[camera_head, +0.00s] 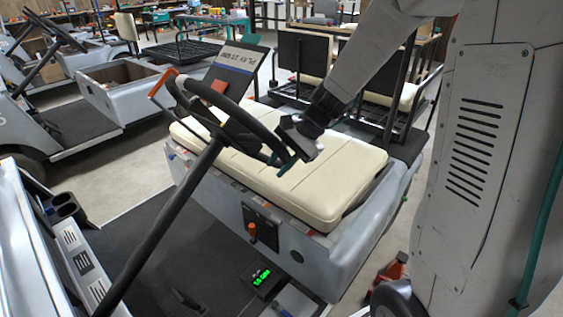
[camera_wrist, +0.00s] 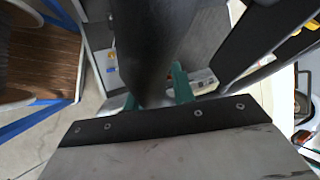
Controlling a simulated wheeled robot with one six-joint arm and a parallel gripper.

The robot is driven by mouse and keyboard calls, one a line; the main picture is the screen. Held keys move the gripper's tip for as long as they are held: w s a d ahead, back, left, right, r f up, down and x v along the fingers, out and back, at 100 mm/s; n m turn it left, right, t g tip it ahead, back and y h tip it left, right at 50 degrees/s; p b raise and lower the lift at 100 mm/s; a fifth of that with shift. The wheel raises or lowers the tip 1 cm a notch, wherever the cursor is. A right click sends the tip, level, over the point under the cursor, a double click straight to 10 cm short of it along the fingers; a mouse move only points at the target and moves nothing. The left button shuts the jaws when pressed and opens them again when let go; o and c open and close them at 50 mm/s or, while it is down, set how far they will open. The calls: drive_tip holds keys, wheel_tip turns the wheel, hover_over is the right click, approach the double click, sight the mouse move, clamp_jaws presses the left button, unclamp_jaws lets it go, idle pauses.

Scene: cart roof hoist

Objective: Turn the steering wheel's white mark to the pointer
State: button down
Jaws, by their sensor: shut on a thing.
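The black steering wheel (camera_head: 238,114) sits tilted on a long dark steering column (camera_head: 160,225) in the head view. My gripper (camera_head: 281,161), with teal fingers, is at the wheel's right, lower side and is shut on its rim. In the wrist view the dark rim (camera_wrist: 155,55) runs down between the two teal fingertips (camera_wrist: 157,95).
A cream seat (camera_head: 290,180) lies behind the wheel and below my arm. A dark lettered board (camera_head: 232,68) stands behind the wheel. A small box with a green display (camera_head: 262,281) is on the cart floor. Other carts (camera_head: 110,85) stand at the back left.

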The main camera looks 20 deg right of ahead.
drive_tip(key=c, duration=1.2)
unclamp_jaws()
drive_tip(key=shift+o, duration=0.2)
drive_tip(key=v, duration=0.8)
drive_tip(key=s+a+r+n+h, duration=0.1)
drive_tip(key=s+n, duration=0.5)
drive_tip(key=s, duration=0.6)
drive_tip(key=s+a+r+n+g+h, duration=0.1)
drive_tip(key=s+r+n+h, duration=0.2)
drive_tip(key=s, duration=0.9)
drive_tip(key=n+h, duration=0.2)
drive_tip(key=n, duration=0.1)
drive_tip(key=shift+a+r+h, duration=0.4)
